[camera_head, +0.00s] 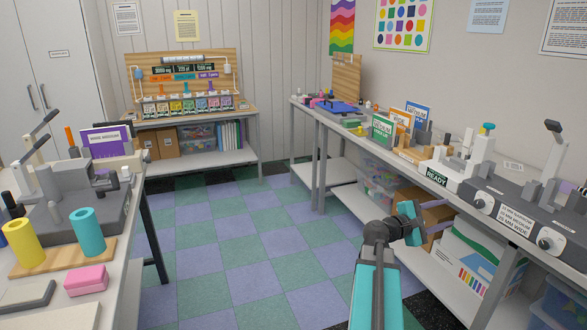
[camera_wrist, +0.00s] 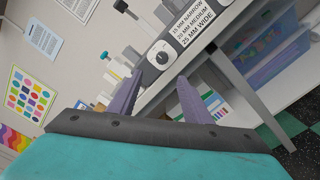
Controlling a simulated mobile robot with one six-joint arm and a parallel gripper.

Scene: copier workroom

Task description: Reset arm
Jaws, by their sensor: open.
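My arm rises from the bottom of the head view, with a teal link and a dark grey joint. My gripper (camera_head: 448,214) is at its end, in front of the right bench near the lower shelf. In the wrist view, the two purple fingers of my gripper (camera_wrist: 162,92) stand apart with nothing between them. The gripper is open and empty. The wrist view is tilted, and the fingers point toward the bench front with its dial (camera_wrist: 160,54) and size label (camera_wrist: 198,32).
The right bench (camera_head: 337,118) carries machines, with a "READY" sign (camera_head: 437,180) and boxes below. The left table (camera_head: 112,275) holds a yellow cylinder (camera_head: 23,243), a teal cylinder (camera_head: 87,232) and a pink block (camera_head: 86,280). The checkered floor (camera_head: 245,255) between is clear.

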